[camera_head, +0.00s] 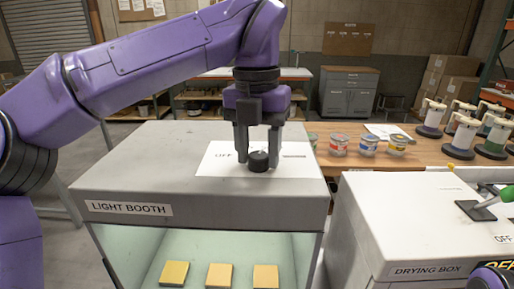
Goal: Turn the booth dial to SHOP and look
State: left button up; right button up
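The light booth (130,208) is a grey box with a lit, open front. On its top lies a white dial plate (220,168) with a black round dial (258,162). The plate reads OFF left of the dial; a mark to the right is too small to read, and the arm hides part of the plate. My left gripper (258,158) points down over the plate, one finger on each side of the dial. The fingers are apart, and I cannot tell whether they touch it. My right gripper is not in view.
Several yellow tiles (220,275) lie inside the booth. The drying box (385,225), with a green-handled lever (480,208), stands at right. Behind, a wooden table (425,155) holds small tubs (368,146) and several white-and-dark dispensers (462,138).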

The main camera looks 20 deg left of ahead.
aim_at(256, 154)
pick_arm(q)
jog(key=shift+o, duration=0.8)
jog(key=shift+r, duration=0.1)
notch_tip(256, 154, up, 10)
jog(key=p, duration=0.3)
jog(key=shift+a+r+p, duration=0.15)
jog(key=shift+r+p, duration=0.05)
jog(key=shift+p, duration=0.15)
